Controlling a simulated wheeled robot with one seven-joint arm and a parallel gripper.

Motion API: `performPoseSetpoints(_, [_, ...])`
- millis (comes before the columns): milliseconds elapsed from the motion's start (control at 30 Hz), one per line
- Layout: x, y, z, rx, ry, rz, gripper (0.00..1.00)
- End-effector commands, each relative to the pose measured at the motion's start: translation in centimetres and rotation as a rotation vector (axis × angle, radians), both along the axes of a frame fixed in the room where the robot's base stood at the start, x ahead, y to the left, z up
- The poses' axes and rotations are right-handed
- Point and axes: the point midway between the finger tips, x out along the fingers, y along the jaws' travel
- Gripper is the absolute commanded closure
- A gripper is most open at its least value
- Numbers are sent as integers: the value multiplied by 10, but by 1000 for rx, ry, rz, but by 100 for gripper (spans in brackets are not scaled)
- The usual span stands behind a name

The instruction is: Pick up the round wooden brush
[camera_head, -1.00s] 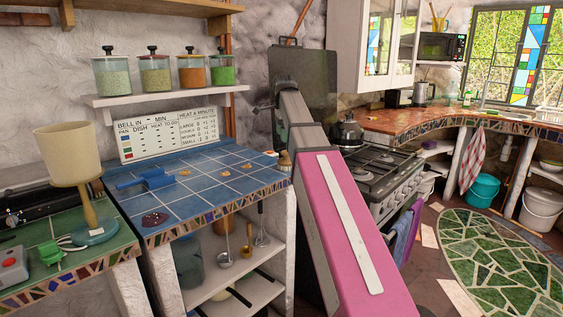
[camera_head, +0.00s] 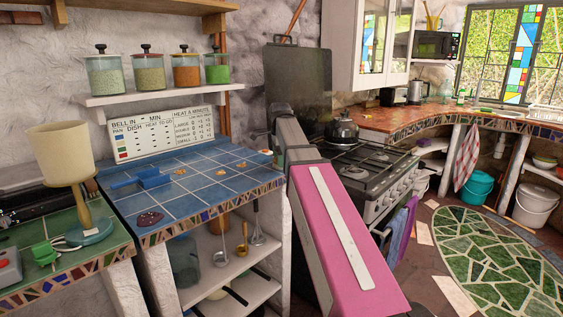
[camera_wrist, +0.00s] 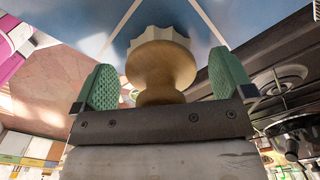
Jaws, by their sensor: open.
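The round wooden brush (camera_wrist: 160,62) shows in the wrist view, with a pale scalloped head and a rounded wooden knob. It lies between the two green fingers of my gripper (camera_wrist: 163,70). The gripper is open, with a gap between each finger and the brush. In the head view my pink arm reaches toward the right end of the blue tiled counter (camera_head: 205,192) and hides the brush and the fingers.
A blue tool (camera_head: 142,182), food bits and a dark red patch (camera_head: 149,218) lie on the blue tiles. A lamp (camera_head: 75,185) stands on the green counter at left. The stove (camera_head: 370,175) with a kettle (camera_head: 342,130) is right of my arm.

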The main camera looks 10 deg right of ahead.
Motion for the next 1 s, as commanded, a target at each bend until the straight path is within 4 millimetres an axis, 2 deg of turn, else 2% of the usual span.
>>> performPoseSetpoints(167, [0, 0, 0, 0, 0, 0, 1])
performPoseSetpoints(300, [0, 0, 0, 0, 0, 0, 46])
performPoseSetpoints(333, [0, 0, 0, 0, 0, 0, 53])
performPoseSetpoints(400, [0, 0, 0, 0, 0, 0, 57])
performPoseSetpoints(767, [1, 0, 5, 0, 0, 0, 57])
performPoseSetpoints(867, [1, 0, 11, 0, -1, 0, 57])
performPoseSetpoints(1000, [2, 0, 30, 0, -2, 0, 57])
